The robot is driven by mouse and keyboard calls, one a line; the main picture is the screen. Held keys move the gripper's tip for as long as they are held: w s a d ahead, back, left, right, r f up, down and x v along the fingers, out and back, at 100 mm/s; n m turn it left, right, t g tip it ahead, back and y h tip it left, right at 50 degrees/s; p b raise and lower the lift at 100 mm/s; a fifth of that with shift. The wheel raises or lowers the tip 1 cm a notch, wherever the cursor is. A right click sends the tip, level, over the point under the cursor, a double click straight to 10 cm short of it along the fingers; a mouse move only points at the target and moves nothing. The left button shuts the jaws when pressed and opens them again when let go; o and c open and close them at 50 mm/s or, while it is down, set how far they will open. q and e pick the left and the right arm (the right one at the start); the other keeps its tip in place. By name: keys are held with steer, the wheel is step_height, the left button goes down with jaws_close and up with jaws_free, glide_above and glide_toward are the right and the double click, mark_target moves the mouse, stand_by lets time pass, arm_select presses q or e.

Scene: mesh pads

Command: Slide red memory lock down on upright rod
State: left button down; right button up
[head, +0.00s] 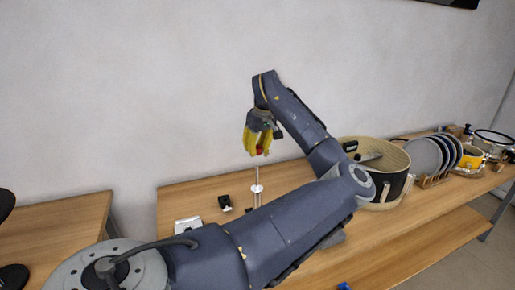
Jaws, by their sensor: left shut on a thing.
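An upright thin rod (256,173) stands on the wooden table, with a white disc-like piece (257,189) around it lower down. My left gripper (258,148), with yellow fingers, is at the top of the rod. It is shut on the small red memory lock (260,151), which shows between the fingers. The fingers hide most of the lock and the rod's top end. My forearm hides the rod's base. My right gripper is out of view.
A black clamp-like piece (225,203) and a small white box (188,224) lie left of the rod. A wall is behind.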

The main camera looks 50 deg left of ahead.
mark_target(263, 154)
arm_select(q)
steer(key=shift+f, duration=7.3)
steer(key=shift+f, duration=0.25)
steer(key=c, duration=1)
jaws_free()
steer(key=shift+c, duration=0.2)
steer(key=v, duration=1.2)
steer(key=shift+a, duration=0.1)
